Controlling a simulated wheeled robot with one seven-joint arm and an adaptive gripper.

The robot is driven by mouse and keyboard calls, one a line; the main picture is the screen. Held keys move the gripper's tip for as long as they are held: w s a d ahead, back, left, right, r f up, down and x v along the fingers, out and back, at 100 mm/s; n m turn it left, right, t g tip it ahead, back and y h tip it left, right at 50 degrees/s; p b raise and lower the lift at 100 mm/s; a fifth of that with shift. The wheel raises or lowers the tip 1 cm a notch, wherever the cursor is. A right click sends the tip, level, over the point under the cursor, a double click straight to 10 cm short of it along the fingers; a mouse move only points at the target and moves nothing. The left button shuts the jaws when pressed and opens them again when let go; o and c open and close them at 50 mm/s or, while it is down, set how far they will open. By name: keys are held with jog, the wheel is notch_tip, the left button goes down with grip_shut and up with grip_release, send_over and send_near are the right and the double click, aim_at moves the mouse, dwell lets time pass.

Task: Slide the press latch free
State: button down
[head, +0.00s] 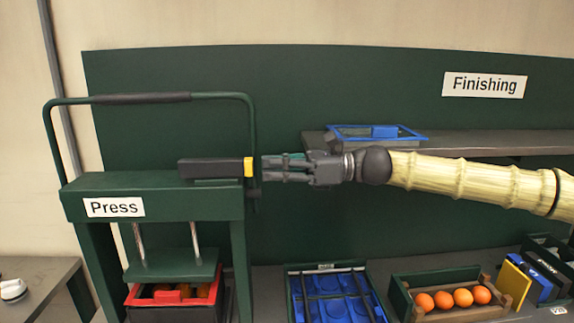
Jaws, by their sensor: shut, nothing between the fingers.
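The green press (160,188) stands at the left and carries a "Press" label. A dark latch bar (208,169) with a yellow end (248,167) lies along the top of the press at its right side. My gripper (266,167) is shut and empty, with its fingertips pointing left just right of the yellow end. I cannot tell whether the fingertips touch it. A tall handle frame (140,98) with a dark grip rises above the press. Below the press plate (172,270) sits a red-rimmed crate (133,291) with oranges.
A blue-rimmed tray (335,132) rests on the shelf behind my arm, under a "Finishing" sign (484,84). On the bench are a blue-lined crate (290,290), a crate of oranges (402,300) and upright boxes (513,284). A side table (40,272) stands at far left.

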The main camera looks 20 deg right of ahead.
jog(key=shift+w+a, duration=0.2)
jog(key=shift+a, duration=0.45)
jog(key=shift+a, duration=0.1)
jog(key=shift+x, duration=1.3)
jog(key=shift+r, duration=0.1)
jog(key=shift+d+p, duration=0.45)
send_near(253, 167)
jog(key=a, duration=0.2)
jog(key=b+v, duration=0.1)
jog(key=v, duration=0.5)
jog(key=shift+w+d, duration=0.25)
